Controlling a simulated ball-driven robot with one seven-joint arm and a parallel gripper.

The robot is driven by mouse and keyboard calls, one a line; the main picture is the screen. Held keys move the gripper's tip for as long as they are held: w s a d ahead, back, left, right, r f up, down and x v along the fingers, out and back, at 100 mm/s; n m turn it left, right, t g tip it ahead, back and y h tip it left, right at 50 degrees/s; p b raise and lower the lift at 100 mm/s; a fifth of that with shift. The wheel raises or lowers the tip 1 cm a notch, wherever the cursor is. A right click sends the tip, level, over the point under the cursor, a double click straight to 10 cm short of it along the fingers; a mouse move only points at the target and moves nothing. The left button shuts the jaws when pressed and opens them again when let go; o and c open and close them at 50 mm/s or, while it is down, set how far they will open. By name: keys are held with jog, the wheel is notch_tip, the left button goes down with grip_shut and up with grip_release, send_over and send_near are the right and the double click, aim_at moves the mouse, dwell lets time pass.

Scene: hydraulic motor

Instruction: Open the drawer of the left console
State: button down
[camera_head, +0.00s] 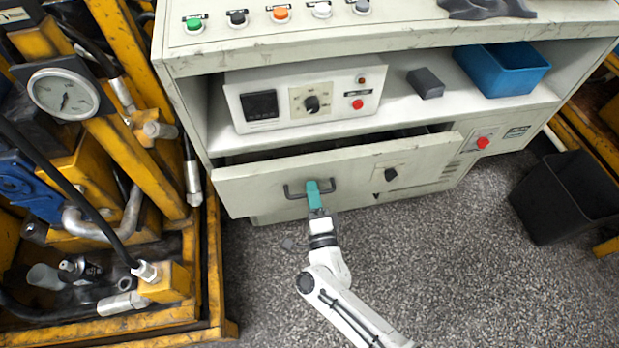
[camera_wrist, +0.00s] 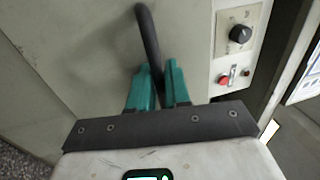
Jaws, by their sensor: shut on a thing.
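The left console is a worn pale grey-green cabinet (camera_head: 186,108). Its drawer (camera_head: 247,187) is below the shelf and stands partly pulled out, with a dark gap showing above its front. The dark bar handle (camera_head: 296,191) sits on the left part of the drawer front; it also shows in the wrist view (camera_wrist: 148,38). My gripper (camera_head: 313,187), with green fingers, is at the handle. In the wrist view, my gripper (camera_wrist: 160,88) has its two fingers on either side of the bar, shut on it. Part of the handle is hidden behind the fingers.
A yellow machine frame (camera_head: 212,270) with a gauge (camera_head: 63,92) stands close on the left. A black bin (camera_head: 566,197) is on the floor at right. The shelf holds a control box (camera_head: 305,95) and blue tray (camera_head: 502,69). The gravel-patterned floor (camera_head: 450,270) is clear in front.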

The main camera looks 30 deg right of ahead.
jog(key=r+v, duration=0.2)
jog(key=v, duration=0.8)
jog(key=r+p+v, duration=0.1)
jog(key=v, duration=0.9)
jog(key=shift+s+r, duration=0.3)
jog(key=shift+a, duration=0.1)
jog(key=c, duration=1.3)
grip_release()
jog(key=b+v, duration=0.1)
jog(key=v, duration=0.9)
jog(key=shift+s, duration=0.4)
